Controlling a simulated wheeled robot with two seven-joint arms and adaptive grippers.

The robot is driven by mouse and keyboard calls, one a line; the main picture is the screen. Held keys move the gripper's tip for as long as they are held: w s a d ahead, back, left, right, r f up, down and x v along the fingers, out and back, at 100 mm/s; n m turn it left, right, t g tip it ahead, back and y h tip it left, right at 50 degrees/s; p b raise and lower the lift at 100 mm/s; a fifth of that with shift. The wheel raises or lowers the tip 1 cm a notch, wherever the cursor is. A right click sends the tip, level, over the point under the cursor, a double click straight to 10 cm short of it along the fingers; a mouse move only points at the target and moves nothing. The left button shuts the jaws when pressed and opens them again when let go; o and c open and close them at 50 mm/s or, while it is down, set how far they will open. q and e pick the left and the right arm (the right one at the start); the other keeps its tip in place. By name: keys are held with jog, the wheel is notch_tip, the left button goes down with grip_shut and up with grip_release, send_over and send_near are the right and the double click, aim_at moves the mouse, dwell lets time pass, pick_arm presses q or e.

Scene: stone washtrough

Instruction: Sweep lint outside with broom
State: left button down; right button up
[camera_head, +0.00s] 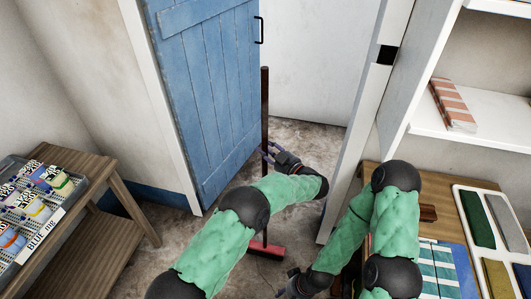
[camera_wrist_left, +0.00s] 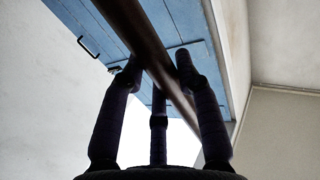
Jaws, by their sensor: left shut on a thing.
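The broom's dark handle (camera_head: 264,100) stands nearly upright in front of the open doorway. Its red head (camera_head: 267,251) is on the floor, partly hidden behind my left arm. My left gripper (camera_head: 268,153) is shut on the handle around its middle. The left wrist view shows the handle (camera_wrist_left: 140,30) passing between the fingers (camera_wrist_left: 160,75). My right gripper (camera_head: 284,287) is low at the bottom edge, apart from the broom; whether its fingers are open is unclear. I cannot make out any lint on the floor.
A blue plank door (camera_head: 205,90) stands open at the left of the doorway. A wooden table (camera_head: 100,165) with a tray is at left. Shelves (camera_head: 480,130) and a low table with cloths and a sample board (camera_head: 462,212) are at right. Concrete floor (camera_head: 305,133) shows through the doorway.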

pick_arm(q)
jog(key=shift+w+d+r+b, duration=0.1)
jog(key=shift+w+d+b, duration=0.15)
jog(key=shift+w, duration=0.4)
jog(key=shift+w+d+r+b, duration=0.1)
jog(key=shift+w+d+b, duration=0.1)
jog(key=shift+w, duration=0.5)
jog(key=shift+w+d+b, duration=0.2)
jog(key=shift+w+b, duration=0.15)
jog(key=shift+w, duration=0.35)
jog(key=shift+w+d+b, duration=0.25)
jog(key=shift+w+b, duration=0.05)
jog(key=shift+w, duration=0.35)
jog(key=shift+w+d+b, duration=0.2)
jog(key=shift+w+b, duration=0.15)
jog(key=shift+w, duration=0.45)
jog(key=shift+w+d+b, duration=0.15)
jog(key=shift+w+d, duration=0.1)
jog(key=shift+w, duration=0.45)
jog(key=shift+w+d+b, duration=0.15)
jog(key=shift+w+d, duration=0.05)
jog(key=shift+w, duration=0.45)
jog(key=shift+w+d+b, duration=0.15)
jog(key=shift+w+d, duration=0.1)
jog(key=shift+w, duration=0.45)
jog(key=shift+a, duration=0.1)
